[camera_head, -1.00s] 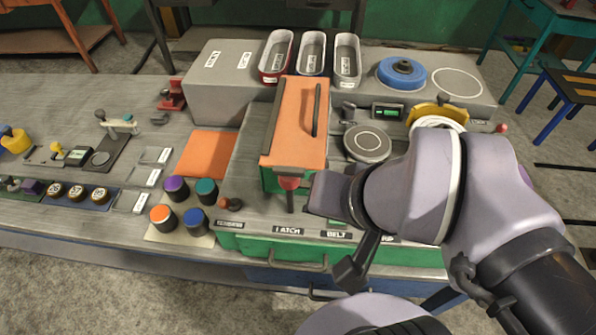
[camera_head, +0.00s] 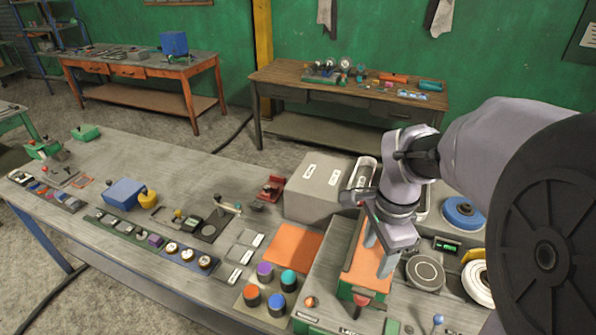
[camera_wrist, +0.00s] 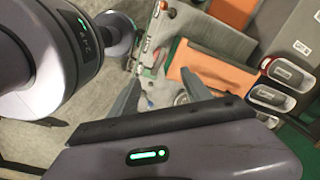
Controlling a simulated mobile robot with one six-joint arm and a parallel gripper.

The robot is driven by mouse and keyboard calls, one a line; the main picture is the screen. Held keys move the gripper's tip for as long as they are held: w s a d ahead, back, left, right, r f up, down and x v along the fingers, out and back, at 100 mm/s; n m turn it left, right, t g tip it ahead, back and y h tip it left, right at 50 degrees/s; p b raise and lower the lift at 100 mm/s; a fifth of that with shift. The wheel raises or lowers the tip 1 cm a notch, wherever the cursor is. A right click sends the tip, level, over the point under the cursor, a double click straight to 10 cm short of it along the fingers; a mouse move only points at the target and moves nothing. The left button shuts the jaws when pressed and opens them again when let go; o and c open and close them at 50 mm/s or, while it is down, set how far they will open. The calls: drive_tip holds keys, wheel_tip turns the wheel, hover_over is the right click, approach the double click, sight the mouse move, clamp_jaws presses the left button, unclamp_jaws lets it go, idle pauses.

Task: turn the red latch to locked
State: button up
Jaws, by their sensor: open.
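The red latch (camera_head: 362,299) sits at the front end of the orange-lidded green box (camera_head: 362,282) in the head view. Its short lever points down toward the front of the bench, and its label below is cut by the picture edge. My gripper (camera_head: 378,254) is open and empty, with its fingers pointing down over the box lid, behind the latch and apart from it. In the wrist view my open fingers (camera_wrist: 160,92) frame the bench, with the orange lid (camera_wrist: 205,72) just beyond them. I cannot clearly make out the latch there.
A grey block (camera_head: 315,190) stands behind the box, with narrow trays beside it. An orange mat (camera_head: 293,250) and several coloured knobs (camera_head: 288,278) lie to the left. A round plate (camera_head: 425,272) and a blue disc (camera_head: 462,212) lie to the right.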

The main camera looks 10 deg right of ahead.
sight(364, 292)
drive_tip(key=f+b, duration=0.1)
drive_tip(key=f, duration=0.4)
drive_tip(key=f+b, duration=0.1)
drive_tip(key=f, duration=0.5)
drive_tip(key=w+f+b, duration=0.1)
drive_tip(key=f, duration=0.4)
drive_tip(key=shift+d+f, duration=0.15)
drive_tip(key=shift+f, duration=0.25)
drive_tip(key=shift+s, duration=0.1)
clamp_jaws()
